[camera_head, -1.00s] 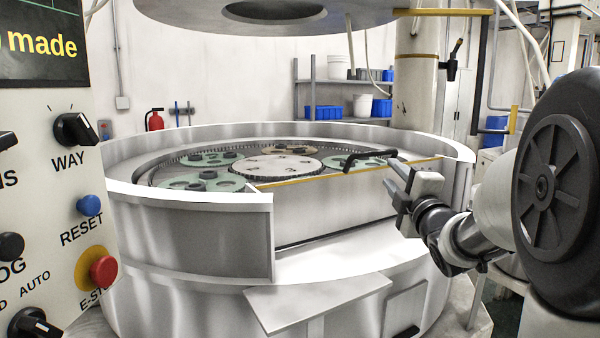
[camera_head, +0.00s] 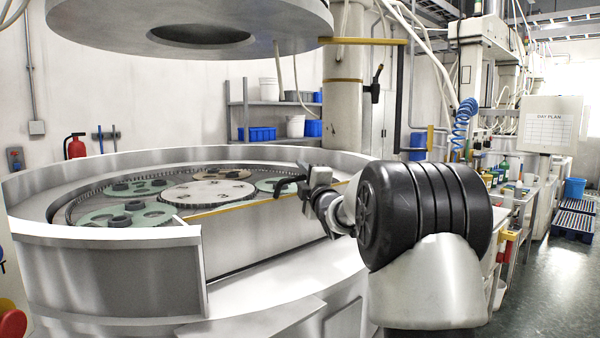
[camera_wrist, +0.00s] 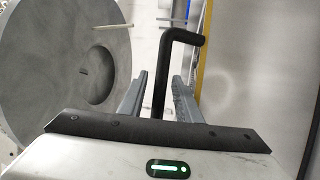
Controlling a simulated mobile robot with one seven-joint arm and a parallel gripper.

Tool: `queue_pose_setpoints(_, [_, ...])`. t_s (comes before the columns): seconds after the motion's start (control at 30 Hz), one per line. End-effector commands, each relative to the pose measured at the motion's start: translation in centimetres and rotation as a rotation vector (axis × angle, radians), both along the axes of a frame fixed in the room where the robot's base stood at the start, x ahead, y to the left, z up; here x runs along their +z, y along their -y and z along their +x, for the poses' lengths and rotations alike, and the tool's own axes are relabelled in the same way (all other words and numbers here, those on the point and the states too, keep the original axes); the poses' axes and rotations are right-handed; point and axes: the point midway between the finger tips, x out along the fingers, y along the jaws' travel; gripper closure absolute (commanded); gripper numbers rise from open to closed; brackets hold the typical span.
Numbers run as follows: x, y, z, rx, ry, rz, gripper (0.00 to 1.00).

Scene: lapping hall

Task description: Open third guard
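A guard panel (camera_head: 255,236) with a yellow top edge stands at the front of the round lapping machine; no number shows on it. Its bent black handle (camera_head: 277,187) sits at the top edge. My gripper (camera_head: 305,178) is at the right end of this handle. In the wrist view, the handle (camera_wrist: 161,85) runs between the two grey fingers of my gripper (camera_wrist: 158,92). The fingers are apart, with a visible gap on each side of the handle.
The machine's pale curved wall (camera_head: 110,275) surrounds a plate with green carriers (camera_head: 127,213). A raised round upper plate (camera_head: 190,22) hangs above. Shelves with blue bins (camera_head: 257,134) stand behind. Open floor (camera_head: 545,285) lies at the right.

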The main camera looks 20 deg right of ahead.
Motion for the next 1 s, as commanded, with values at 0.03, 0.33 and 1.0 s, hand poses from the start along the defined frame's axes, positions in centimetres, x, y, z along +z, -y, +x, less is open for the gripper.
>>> queue_pose_setpoints(0.03, [0.11,0.00,0.48,0.000,0.000,0.000,0.69])
queue_pose_setpoints(0.33, [0.21,-0.04,1.21,0.000,0.000,0.000,0.69])
queue_pose_setpoints(1.0, [0.05,0.38,1.15,-0.001,0.008,0.003,1.00])
